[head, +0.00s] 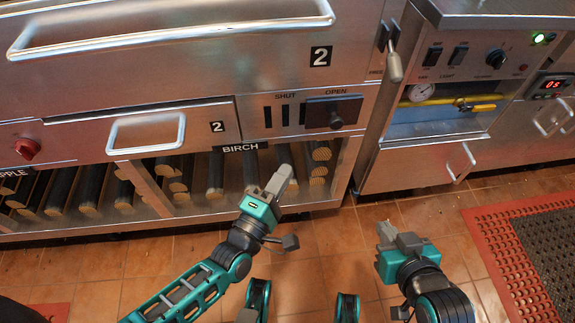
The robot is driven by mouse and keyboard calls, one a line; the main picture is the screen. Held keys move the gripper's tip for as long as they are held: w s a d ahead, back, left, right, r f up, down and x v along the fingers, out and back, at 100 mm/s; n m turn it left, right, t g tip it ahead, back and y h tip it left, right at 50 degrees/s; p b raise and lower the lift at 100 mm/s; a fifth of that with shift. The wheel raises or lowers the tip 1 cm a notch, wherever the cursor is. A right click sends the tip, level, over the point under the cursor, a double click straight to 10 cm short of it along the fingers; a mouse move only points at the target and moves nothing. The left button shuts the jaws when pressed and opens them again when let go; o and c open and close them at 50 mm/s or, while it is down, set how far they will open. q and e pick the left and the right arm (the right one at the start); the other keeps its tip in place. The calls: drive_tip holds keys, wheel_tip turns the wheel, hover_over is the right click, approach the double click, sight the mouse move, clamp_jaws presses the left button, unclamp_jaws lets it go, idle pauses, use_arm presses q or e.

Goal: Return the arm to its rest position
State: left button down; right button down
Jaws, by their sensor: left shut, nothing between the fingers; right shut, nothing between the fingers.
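My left gripper (281,180) is shut and empty. It points up in the picture, in front of the open wood shelf below the BIRCH label. My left arm comes in from the lower left. My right gripper (385,232) is shut and empty over the tiled floor at the lower right. Neither gripper holds anything, and I cannot tell whether the left one touches the shelf edge.
A steel grill unit has a drawer handle (146,132), a vent slider panel (333,113) and a wood shelf with several logs (216,172). A control cabinet (470,60) stands right. A red-edged mat (500,255) lies on the floor (330,240).

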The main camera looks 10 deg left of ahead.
idle(0.5)
